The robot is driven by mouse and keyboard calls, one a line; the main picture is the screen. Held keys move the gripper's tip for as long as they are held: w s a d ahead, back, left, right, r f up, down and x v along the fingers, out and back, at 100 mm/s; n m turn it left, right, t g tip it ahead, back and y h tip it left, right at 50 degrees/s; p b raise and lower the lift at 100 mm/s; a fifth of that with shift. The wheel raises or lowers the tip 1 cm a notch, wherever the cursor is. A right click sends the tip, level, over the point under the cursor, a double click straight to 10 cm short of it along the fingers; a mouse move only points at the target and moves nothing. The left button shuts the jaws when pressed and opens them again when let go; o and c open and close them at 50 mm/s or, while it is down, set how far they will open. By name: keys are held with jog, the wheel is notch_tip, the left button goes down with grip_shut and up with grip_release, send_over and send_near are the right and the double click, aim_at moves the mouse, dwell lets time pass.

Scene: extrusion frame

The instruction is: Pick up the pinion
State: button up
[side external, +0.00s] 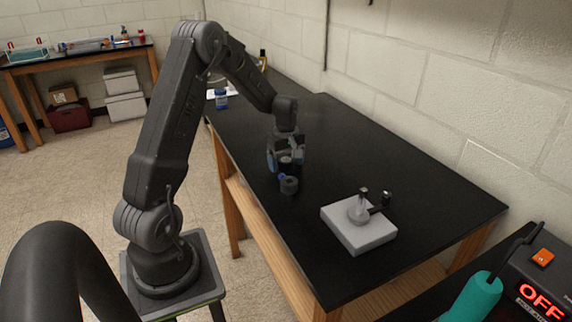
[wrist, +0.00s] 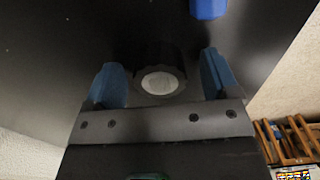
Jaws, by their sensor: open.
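My gripper (side external: 277,169) hangs low over the near-left part of the black bench, its blue fingers pointing down. A small dark grey round piece, which looks like the pinion (side external: 288,186), is at the fingertips in the side view. In the wrist view my gripper (wrist: 160,67) is open, one blue finger on each side. A dark round piece with a pale round face, apparently the pinion (wrist: 158,83), shows between the fingers, with gaps on both sides. I cannot tell how far the fingers are above the bench.
A light grey block (side external: 345,232) with a round boss and dark-tipped posts stands on the bench to the right. A blue container (side external: 221,100) is at the far left; a blue object (wrist: 208,8) tops the wrist view. The bench middle (side external: 350,150) is clear.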

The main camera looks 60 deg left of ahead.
jog(key=c, duration=1)
